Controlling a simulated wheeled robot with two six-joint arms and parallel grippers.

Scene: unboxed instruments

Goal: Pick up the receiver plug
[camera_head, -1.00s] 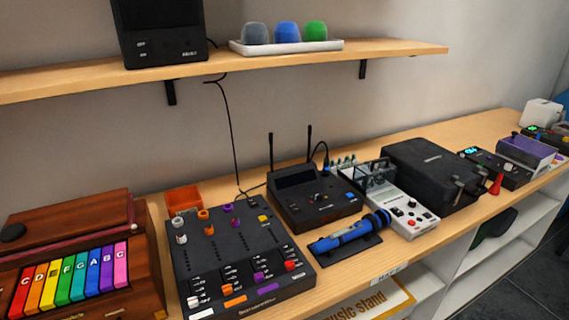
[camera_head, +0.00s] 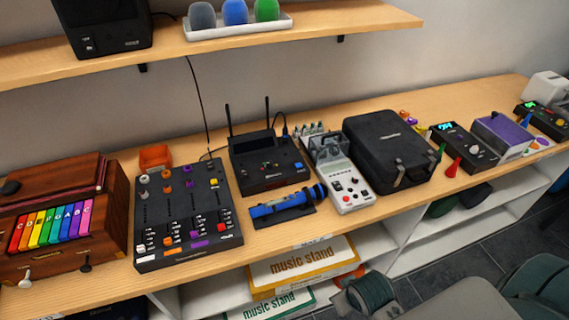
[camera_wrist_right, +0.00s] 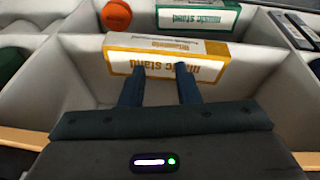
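The wireless receiver (camera_head: 266,163) is a black box with two upright antennas on the bench, between the mixer and a white device. A dark cable with a small plug (camera_head: 284,132) stands at its back right corner in the head view; the plug is small, and I cannot tell whether it is seated. My right gripper (camera_wrist_right: 158,72) is open and empty in the right wrist view, with its two dark fingers apart in front of a yellow-edged music stand box. My left gripper is not in view.
A mixer (camera_head: 186,205), a blue microphone (camera_head: 283,202), a white device (camera_head: 345,185) and a black case (camera_head: 388,150) crowd around the receiver. A wall shelf (camera_head: 250,35) hangs above. Music stand boxes (camera_head: 304,264) lie in the cubbies below.

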